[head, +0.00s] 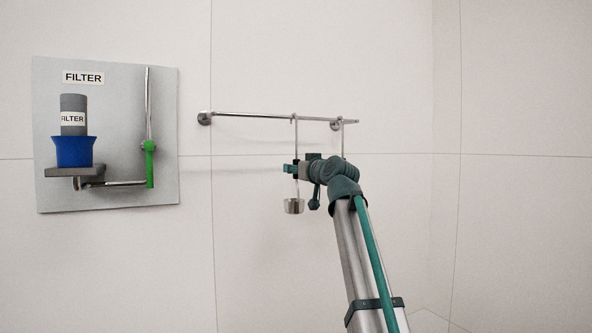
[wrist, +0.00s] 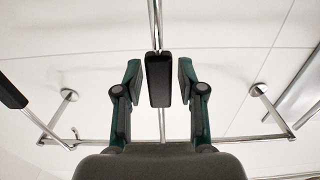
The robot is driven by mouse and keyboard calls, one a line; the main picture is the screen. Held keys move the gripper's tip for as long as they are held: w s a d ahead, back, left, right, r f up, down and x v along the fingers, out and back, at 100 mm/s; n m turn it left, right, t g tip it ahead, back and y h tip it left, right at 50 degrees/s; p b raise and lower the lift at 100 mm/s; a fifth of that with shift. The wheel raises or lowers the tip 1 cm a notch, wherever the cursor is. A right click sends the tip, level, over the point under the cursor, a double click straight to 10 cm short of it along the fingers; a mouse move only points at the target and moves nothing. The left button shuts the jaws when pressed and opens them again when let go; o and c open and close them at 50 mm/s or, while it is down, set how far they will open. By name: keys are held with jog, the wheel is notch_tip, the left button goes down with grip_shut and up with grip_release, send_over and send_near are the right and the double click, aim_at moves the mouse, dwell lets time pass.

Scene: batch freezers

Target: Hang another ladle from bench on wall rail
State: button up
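In the head view a steel wall rail (head: 250,114) runs across the wall on two round mounts. A ladle (head: 294,206) hangs upright from it, its hook (head: 294,118) at the rail and its metal cup below my gripper (head: 292,168). In the wrist view its black grip (wrist: 158,78) stands between the two fingertips of my gripper (wrist: 160,80), with a visible gap on each side. The fingers are open around it. A second ladle (head: 342,135) hangs farther right at the rail's end, its lower part hidden by my arm. Its black grip (wrist: 11,95) shows at the wrist view's left edge. No bench is visible.
A grey panel (head: 110,110) marked FILTER is on the wall at the left, with a blue cup (head: 75,152), a grey cylinder (head: 74,103) and a green-handled lever (head: 150,165). The wall between panel and ladles is clear below the rail.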

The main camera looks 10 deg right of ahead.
jog(key=shift+o, duration=0.3)
jog(key=v, duration=1.2)
notch_tip(320, 180, down, 42)
jog(key=w+d+m+g+h, duration=0.2)
jog(key=m+g+h, duration=0.15)
jog(key=g, duration=0.35)
jog(key=s+a+f+m+g, duration=0.1)
jog(key=s+f+g, duration=0.3)
jog(key=f, duration=1)
jog(key=s+a+f+g, duration=0.1)
jog(key=s+f, duration=0.4)
jog(key=f, duration=0.9)
jog(key=s+a+f+g+h, duration=0.15)
jog(key=s+f+g, duration=0.45)
jog(key=s+f, duration=1.55)
jog(key=s+f+g, duration=0.2)
jog(key=s+f, duration=0.2)
jog(key=s, duration=0.5)
jog(key=s+a+f+g, duration=0.1)
jog(key=s+f, duration=0.4)
jog(key=s, duration=0.5)
jog(key=s+a+f+g, duration=0.1)
jog(key=s+f+g, duration=0.2)
jog(key=s, duration=0.6)
notch_tip(320, 180, down, 2)
jog(key=shift+s+a+f+n+h, duration=0.15)
jog(key=shift+s+n+h, duration=0.15)
jog(key=shift+n, duration=0.15)
